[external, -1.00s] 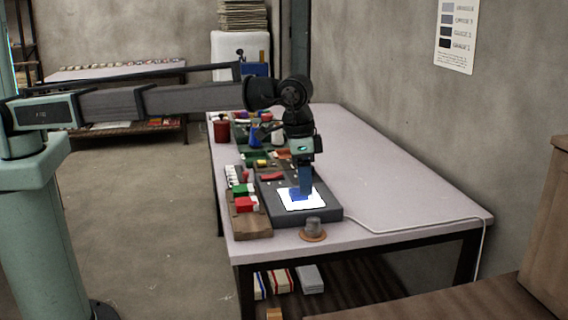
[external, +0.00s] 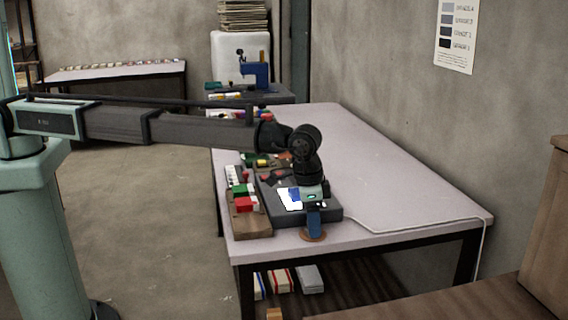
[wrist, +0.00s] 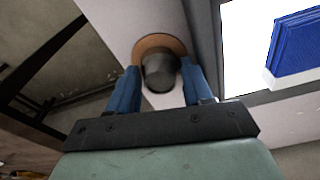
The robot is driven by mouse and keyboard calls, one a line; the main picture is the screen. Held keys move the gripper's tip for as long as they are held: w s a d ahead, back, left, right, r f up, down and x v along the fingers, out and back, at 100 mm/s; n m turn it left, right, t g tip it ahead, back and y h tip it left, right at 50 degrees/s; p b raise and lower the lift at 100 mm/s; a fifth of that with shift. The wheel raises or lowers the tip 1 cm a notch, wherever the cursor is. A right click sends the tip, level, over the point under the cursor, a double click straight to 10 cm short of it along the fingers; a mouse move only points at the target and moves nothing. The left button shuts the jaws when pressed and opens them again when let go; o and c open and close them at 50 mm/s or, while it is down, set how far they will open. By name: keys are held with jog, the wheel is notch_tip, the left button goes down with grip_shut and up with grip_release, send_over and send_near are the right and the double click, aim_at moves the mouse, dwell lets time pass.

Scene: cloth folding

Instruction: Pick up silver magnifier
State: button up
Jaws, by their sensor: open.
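The silver magnifier (wrist: 160,72) is a small grey cylinder standing on a round brown base (wrist: 152,46) near the table's front edge. In the wrist view it lies between the two blue fingers of my gripper (wrist: 161,84), which are apart on either side of it. In the external view my gripper (external: 314,232) points down right over the brown base, and its fingers hide the magnifier. I cannot tell whether either finger touches it.
A dark board (external: 330,213) with a lit white panel (external: 286,201) and a blue block (wrist: 294,48) lies just beside the magnifier. A wooden tray (external: 250,225) with coloured boxes is to the left. The table's right side (external: 390,190) is clear apart from a white cable.

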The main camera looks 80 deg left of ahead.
jog(key=shift+f, duration=0.1)
jog(key=c, duration=0.7)
jog(key=shift+c, duration=0.2)
